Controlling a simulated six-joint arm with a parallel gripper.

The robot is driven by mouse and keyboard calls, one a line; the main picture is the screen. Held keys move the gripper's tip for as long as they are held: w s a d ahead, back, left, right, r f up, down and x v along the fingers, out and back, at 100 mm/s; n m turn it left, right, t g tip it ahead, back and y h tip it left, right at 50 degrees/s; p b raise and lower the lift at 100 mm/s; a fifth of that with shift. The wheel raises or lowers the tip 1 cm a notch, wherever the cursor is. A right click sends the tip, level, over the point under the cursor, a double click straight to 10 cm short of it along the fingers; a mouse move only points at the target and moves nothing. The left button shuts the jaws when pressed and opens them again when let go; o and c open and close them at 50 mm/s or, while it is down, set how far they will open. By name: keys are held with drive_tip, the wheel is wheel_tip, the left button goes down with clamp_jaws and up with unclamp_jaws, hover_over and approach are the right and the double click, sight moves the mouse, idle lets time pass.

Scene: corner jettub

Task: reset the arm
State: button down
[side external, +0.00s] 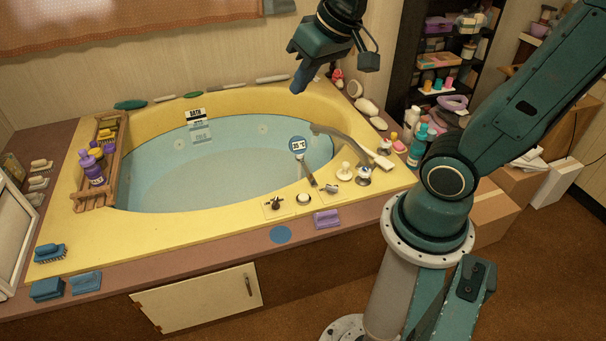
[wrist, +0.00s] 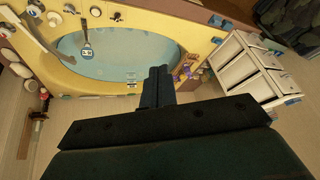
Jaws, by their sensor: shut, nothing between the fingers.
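My gripper (side external: 302,76) hangs in the air above the far right rim of the yellow tub (side external: 165,240) in the side view. Its fingers point down, are shut and hold nothing. In the wrist view the closed fingers of my gripper (wrist: 157,82) stick up in front of the tub's water. The gripper is apart from everything around it.
A wooden rack (side external: 90,206) with bottles lies across the tub's left end. A faucet (side external: 345,143), a thermometer (side external: 298,146) and knobs sit at the right. Bottles crowd the right corner near a dark shelf (side external: 407,50). The air above the water is clear.

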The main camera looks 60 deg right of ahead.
drive_tip(key=s+a+n, duration=0.1)
drive_tip(key=s+n, duration=0.1)
drive_tip(key=s, duration=0.7)
drive_tip(key=shift+s+a+r+n, duration=0.2)
drive_tip(key=shift+a+r+n, duration=0.15)
drive_tip(key=shift+n, duration=0.05)
idle(0.8)
